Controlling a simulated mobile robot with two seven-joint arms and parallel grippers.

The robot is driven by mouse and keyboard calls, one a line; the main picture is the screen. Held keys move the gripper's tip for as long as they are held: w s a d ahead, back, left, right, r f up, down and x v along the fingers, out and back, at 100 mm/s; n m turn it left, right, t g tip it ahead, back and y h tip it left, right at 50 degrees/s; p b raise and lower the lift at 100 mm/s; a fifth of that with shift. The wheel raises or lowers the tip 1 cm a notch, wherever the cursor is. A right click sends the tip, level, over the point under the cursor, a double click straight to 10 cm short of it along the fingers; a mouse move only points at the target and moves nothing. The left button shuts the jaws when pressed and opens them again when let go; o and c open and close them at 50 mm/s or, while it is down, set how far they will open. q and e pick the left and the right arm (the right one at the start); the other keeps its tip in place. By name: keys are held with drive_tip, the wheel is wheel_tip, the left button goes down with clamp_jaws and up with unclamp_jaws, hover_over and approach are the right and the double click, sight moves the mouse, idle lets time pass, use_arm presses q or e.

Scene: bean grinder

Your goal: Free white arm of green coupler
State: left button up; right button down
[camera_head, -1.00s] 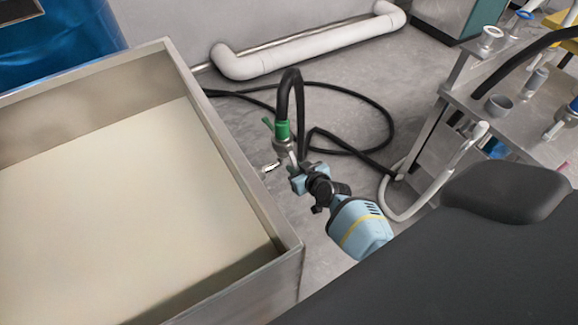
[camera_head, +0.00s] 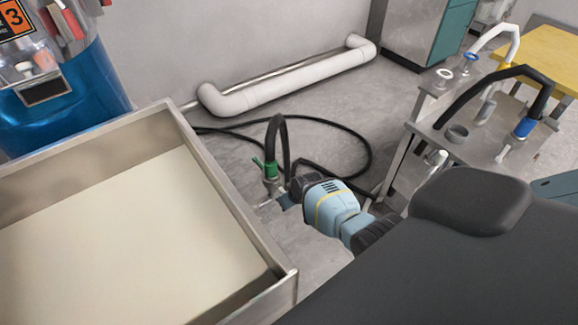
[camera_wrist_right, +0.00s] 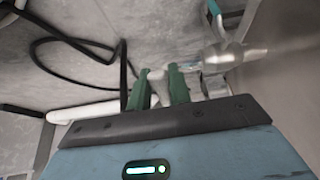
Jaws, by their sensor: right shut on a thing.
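The green coupler (camera_head: 270,170) sits at the end of a black hose (camera_head: 279,125), beside the right wall of the metal bin. Its white arm (camera_head: 263,205) shows as a small pale piece low on the left. My right gripper (camera_head: 284,201) is at the coupler's lower end. In the right wrist view, its two green fingers (camera_wrist_right: 159,82) are closed around a pale piece (camera_wrist_right: 157,88), which looks like the white arm. A metallic fitting (camera_wrist_right: 232,55) lies to the right of the fingers there. My left gripper is out of view.
The metal bin (camera_head: 236,196) fills the lower left, close to the coupler. A white pipe (camera_head: 285,82) runs along the wall. A metal stand (camera_head: 430,105) with hoses and fittings is at right. Loose black hose lies on the floor. A blue barrel (camera_head: 80,95) is at upper left.

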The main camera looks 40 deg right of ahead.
drive_tip(key=shift+s+r+g, duration=0.15)
drive_tip(key=shift+r+g, duration=0.45)
drive_tip(key=shift+g, duration=0.6)
drive_tip(key=shift+r+g+b, duration=0.2)
drive_tip(key=shift+g+b, duration=0.15)
drive_tip(key=shift+g, duration=0.05)
drive_tip(key=c, duration=1.3)
unclamp_jaws()
drive_tip(key=shift+r, duration=0.1)
drive_tip(key=shift+r, duration=0.1)
